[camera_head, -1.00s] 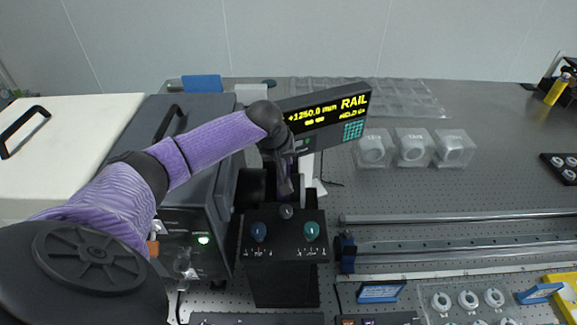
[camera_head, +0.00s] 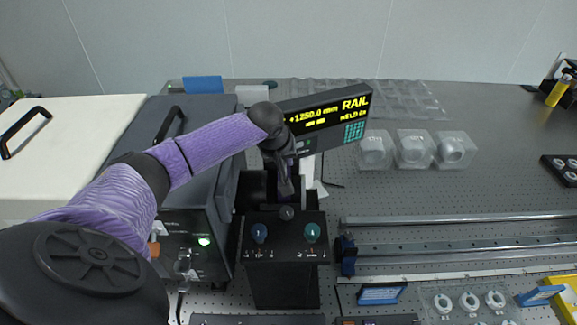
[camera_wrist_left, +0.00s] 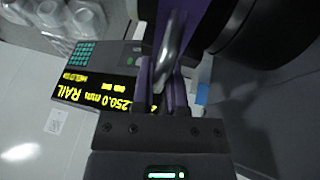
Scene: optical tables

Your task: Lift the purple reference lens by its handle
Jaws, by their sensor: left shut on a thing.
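My left gripper (camera_head: 285,188) points down behind the top of a black stand with blue, grey and green knobs. In the left wrist view the gripper (camera_wrist_left: 166,95) is shut on a slim, shiny grey handle (camera_wrist_left: 170,48) that runs between its fingers. Purple material shows behind that handle, and I take it for the purple reference lens (camera_wrist_left: 196,20). Most of the lens is hidden by the gripper, the stand and dark round parts. I cannot tell whether it has left its seat. My right gripper is not in view.
The black knob stand (camera_head: 284,240) is just in front of the gripper, and a RAIL display (camera_head: 325,117) is close behind. A dark grey instrument box (camera_head: 200,190) stands to the left. Clear blocks (camera_head: 414,150) and long rails (camera_head: 460,219) lie to the right. The back right table is mostly free.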

